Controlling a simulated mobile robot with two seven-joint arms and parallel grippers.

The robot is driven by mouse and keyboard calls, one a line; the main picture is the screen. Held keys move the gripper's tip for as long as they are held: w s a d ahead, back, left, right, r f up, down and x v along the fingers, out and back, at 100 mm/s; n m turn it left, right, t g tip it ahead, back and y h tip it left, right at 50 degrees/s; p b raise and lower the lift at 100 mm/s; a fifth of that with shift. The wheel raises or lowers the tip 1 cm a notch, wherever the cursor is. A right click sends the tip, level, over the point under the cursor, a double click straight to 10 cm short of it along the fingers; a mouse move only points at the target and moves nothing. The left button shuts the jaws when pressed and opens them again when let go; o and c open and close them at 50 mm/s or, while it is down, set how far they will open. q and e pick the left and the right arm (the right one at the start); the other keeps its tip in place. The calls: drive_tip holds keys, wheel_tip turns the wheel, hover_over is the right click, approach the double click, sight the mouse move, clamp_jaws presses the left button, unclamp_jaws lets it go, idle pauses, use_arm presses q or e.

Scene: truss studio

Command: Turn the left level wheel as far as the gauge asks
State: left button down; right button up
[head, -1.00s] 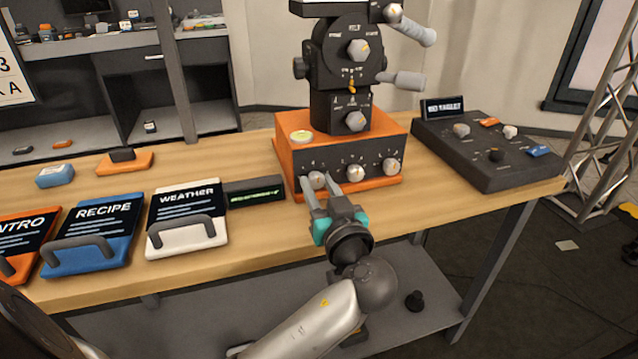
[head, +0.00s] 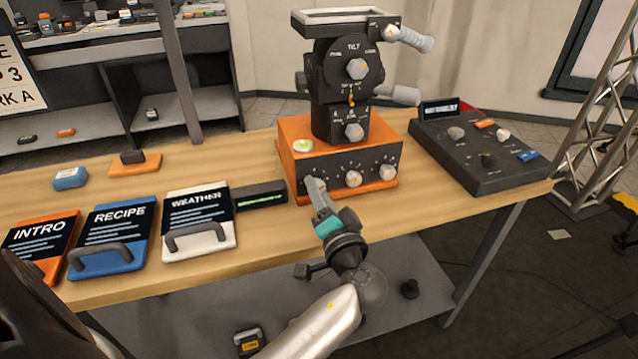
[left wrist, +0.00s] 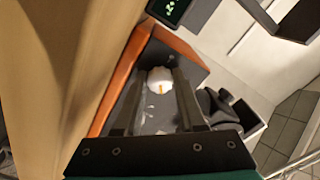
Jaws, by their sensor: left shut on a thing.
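The left level wheel is a pale ridged knob on the front of the orange base (head: 345,195). In the head view my gripper mostly covers it; the left wrist view shows the wheel (left wrist: 160,78), with an orange mark, between the finger ends. My left gripper (head: 315,184) is shut on it, fingers nearly edge-on in the head view. The middle wheel (head: 353,179) and right wheel (head: 387,172) sit beside it. A round greenish bubble level (head: 303,145) lies on the base's top left. A small display (head: 260,196) with green text, too small to read, stands left of the base.
The black camera head (head: 345,70) with handles rises above the base. A dark control panel (head: 480,150) stands to the right. The weather board (head: 198,225), recipe board (head: 112,235) and intro board (head: 40,240) lie left. Bare wood (head: 440,205) shows right of my gripper.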

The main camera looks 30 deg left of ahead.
use_arm(q)
drive_tip(key=m+p, duration=0.2)
drive_tip(key=m, duration=0.1)
drive_tip(key=m+p, duration=0.1)
drive_tip(key=shift+r+m, duration=0.25)
drive_tip(key=shift+m, duration=0.15)
drive_tip(key=shift+m+p, duration=0.9)
drive_tip(key=shift+m, duration=0.4)
use_arm(e)
drive_tip(key=s+d, duration=0.3)
drive_tip(key=s, duration=0.4)
drive_tip(key=shift+s, duration=0.3)
use_arm(q)
drive_tip(key=shift+f, duration=0.1)
drive_tip(key=c, duration=0.5)
unclamp_jaws()
drive_tip(key=shift+f, duration=0.1)
use_arm(e)
drive_tip(key=shift+s, duration=0.1)
use_arm(q)
drive_tip(key=shift+f, duration=0.1)
use_arm(e)
drive_tip(key=shift+f, duration=0.1)
